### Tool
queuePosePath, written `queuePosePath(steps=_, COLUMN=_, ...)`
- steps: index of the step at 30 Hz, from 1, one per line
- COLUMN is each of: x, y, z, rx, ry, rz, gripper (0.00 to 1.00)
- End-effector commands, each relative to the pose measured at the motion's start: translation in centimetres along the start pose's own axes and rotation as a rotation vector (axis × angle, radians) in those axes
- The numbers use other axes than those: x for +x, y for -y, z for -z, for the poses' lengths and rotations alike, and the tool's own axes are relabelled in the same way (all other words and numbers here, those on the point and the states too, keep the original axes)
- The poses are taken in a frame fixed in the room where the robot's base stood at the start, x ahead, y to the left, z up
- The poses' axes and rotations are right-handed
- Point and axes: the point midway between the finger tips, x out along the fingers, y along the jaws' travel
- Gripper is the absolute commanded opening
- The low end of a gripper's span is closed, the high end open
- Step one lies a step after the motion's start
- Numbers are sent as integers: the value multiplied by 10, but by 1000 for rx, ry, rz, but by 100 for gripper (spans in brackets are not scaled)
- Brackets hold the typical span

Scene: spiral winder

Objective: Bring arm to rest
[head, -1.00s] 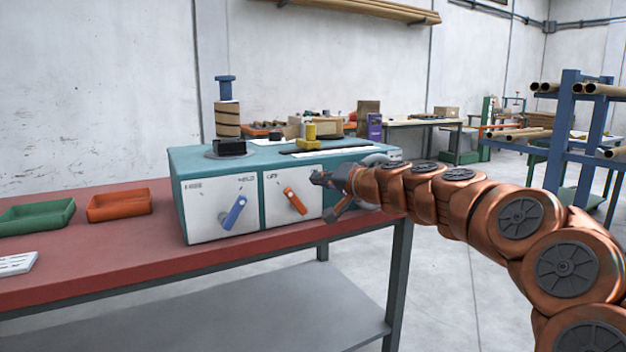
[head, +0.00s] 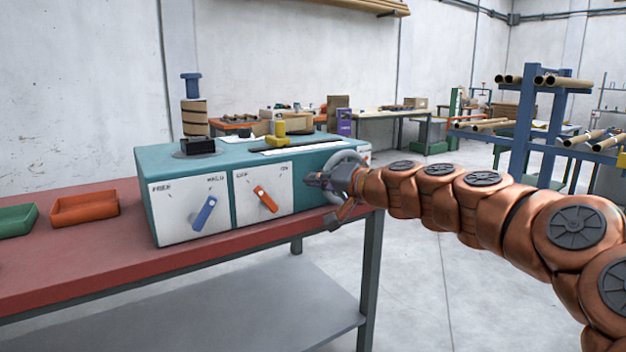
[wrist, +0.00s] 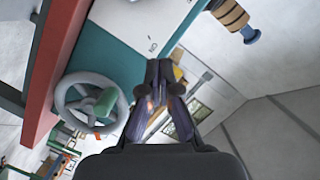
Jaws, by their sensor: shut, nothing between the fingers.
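My gripper (head: 316,180) is shut and empty in the head view. It appears in front of the right end of the teal and white winder box (head: 300,155), with no contact that I can make out. In the wrist view my gripper (wrist: 158,70) has its fingertips together, with the grey handwheel (wrist: 92,103) and its green handle to the left. In the head view the handwheel (head: 350,156) is partly hidden behind my gripper.
The winder stands on a red-topped bench (head: 90,255). An orange tray (head: 84,208) and a green tray (head: 17,220) lie at the left. A blue rack (head: 524,130) with tubes stands at the right. Open floor lies beyond the bench.

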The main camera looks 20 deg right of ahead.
Motion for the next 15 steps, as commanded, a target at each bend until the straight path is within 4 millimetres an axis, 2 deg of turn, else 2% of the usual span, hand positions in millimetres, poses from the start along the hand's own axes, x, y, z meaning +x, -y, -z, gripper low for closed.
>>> queuePosePath(steps=9, x=0, y=4, z=-1, rx=-3, ry=7, rz=1, gripper=0)
queuePosePath(steps=11, x=0, y=12, z=-5, rx=-11, ry=25, rz=2, gripper=0)
queuePosePath(steps=15, x=-3, y=50, z=-28, rx=-57, ry=121, rz=2, gripper=0)
